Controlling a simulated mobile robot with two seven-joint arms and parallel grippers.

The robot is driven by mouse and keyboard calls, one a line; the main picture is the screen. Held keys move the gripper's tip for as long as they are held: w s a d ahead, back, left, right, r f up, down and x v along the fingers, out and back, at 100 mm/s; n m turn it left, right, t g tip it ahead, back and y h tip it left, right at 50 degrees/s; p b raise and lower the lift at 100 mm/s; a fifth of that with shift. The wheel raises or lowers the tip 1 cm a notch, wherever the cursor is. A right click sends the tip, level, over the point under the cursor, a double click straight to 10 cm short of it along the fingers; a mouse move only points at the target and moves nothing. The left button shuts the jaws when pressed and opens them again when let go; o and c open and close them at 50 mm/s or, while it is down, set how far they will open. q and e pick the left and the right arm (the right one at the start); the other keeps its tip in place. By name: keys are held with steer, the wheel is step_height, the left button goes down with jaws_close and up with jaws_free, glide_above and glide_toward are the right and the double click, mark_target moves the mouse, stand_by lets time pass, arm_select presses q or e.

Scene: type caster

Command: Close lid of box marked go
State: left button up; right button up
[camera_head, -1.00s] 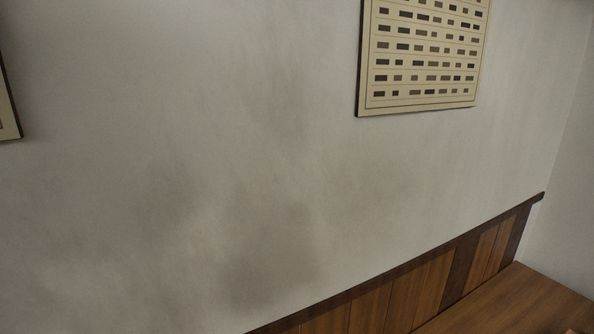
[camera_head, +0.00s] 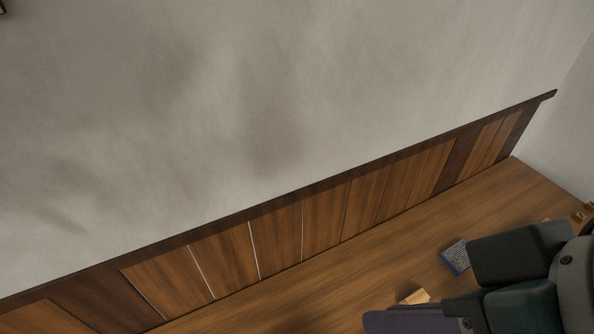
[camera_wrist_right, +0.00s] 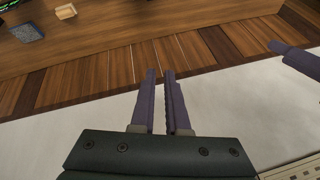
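The box marked go and its lid do not show in any view. My right gripper (camera_head: 385,322) comes in at the lower right of the head view, its purple finger side-on over the table. In the right wrist view its two purple fingers (camera_wrist_right: 160,72) are parallel with a narrow empty gap between them, and nothing is held. Another purple finger (camera_wrist_right: 295,56) shows at the right of the wrist view, apparently of my left gripper; its opening cannot be seen. My left gripper does not show in the head view.
On the wooden table (camera_head: 340,280) lie a blue-grey patterned block (camera_head: 455,257) and a pale wooden block (camera_head: 415,297). Small brass-coloured pieces (camera_head: 582,213) are at the right edge. Wood panelling (camera_head: 280,240) borders the table beneath a plain wall (camera_head: 250,90).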

steer(key=shift+n+g+y, duration=0.3)
steer(key=shift+n+y, duration=0.5)
steer(key=shift+y, duration=0.1)
steer(key=a+f+b, duration=0.2)
steer(key=w+a+f+b, duration=0.1)
steer(key=a+f+b, duration=0.1)
steer(key=w+a+f+b, duration=0.1)
steer(key=a+f+b, duration=0.1)
steer(key=a+b, duration=0.1)
steer(key=shift+w+f, duration=0.15)
jaws_close()
steer(key=a+f+n+g+h+b, duration=0.15)
steer(key=a+f+b, duration=0.35)
steer(key=f+b, duration=0.7)
steer(key=w+d+f+h+b, duration=0.2)
steer(key=w+f+h+b, duration=0.15)
steer(key=f+b, duration=0.85)
arm_select(q)
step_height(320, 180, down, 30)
steer(key=p, duration=0.4)
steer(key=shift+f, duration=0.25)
arm_select(e)
steer(key=shift+s+d+f, duration=0.2)
steer(key=shift+s+d, duration=0.35)
steer(key=shift+s, duration=0.25)
steer(key=shift+s+d+f, duration=0.2)
steer(key=shift+s+d, duration=0.35)
steer(key=shift+s, duration=0.2)
steer(key=shift+w, duration=0.1)
